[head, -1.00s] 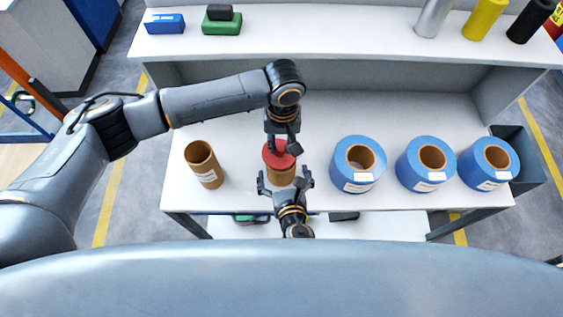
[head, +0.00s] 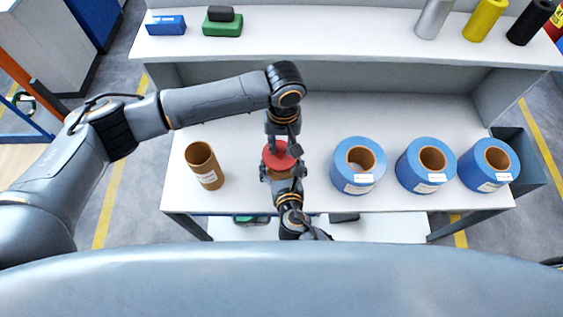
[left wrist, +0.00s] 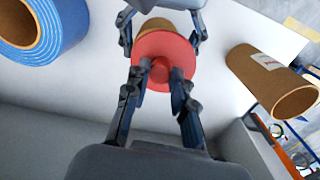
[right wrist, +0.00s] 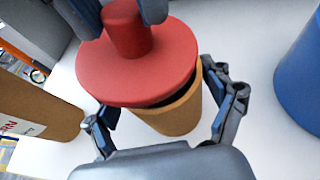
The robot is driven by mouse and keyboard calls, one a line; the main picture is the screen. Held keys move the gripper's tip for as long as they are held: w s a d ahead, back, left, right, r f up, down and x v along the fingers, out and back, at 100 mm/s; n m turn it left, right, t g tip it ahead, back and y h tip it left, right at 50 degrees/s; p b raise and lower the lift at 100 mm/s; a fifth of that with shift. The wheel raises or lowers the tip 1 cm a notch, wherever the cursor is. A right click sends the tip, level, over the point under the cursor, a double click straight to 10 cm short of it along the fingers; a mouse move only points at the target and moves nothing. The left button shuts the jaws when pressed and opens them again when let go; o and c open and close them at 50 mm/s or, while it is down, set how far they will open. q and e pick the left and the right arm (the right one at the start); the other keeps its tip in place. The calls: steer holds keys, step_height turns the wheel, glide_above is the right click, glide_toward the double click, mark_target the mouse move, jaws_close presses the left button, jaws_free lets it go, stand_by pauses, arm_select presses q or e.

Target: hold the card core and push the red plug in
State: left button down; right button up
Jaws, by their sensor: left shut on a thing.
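The red plug (head: 270,157) is a flat disc with a knob; it also shows in the right wrist view (right wrist: 130,75). My left gripper (left wrist: 158,76) is shut on the plug's knob from above. The brown card core (right wrist: 175,115) stands upright under the plug. A dark gap shows between the disc and the core's rim, and the disc looks slightly tilted. My right gripper (right wrist: 165,108) is open, one finger on each side of the core, with white tabletop visible beside it. In the head view the right gripper (head: 283,172) hides most of the core.
A second card core (head: 203,165) stands to the left. Several blue-wrapped coils (head: 347,183) stand to the right on the white table (head: 235,195). A raised shelf (head: 330,35) at the back holds small blocks and cylinders.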

steer(key=shift+o, duration=1)
steer(key=v, duration=1.2)
arm_select(q)
steer(key=shift+r, duration=0.1)
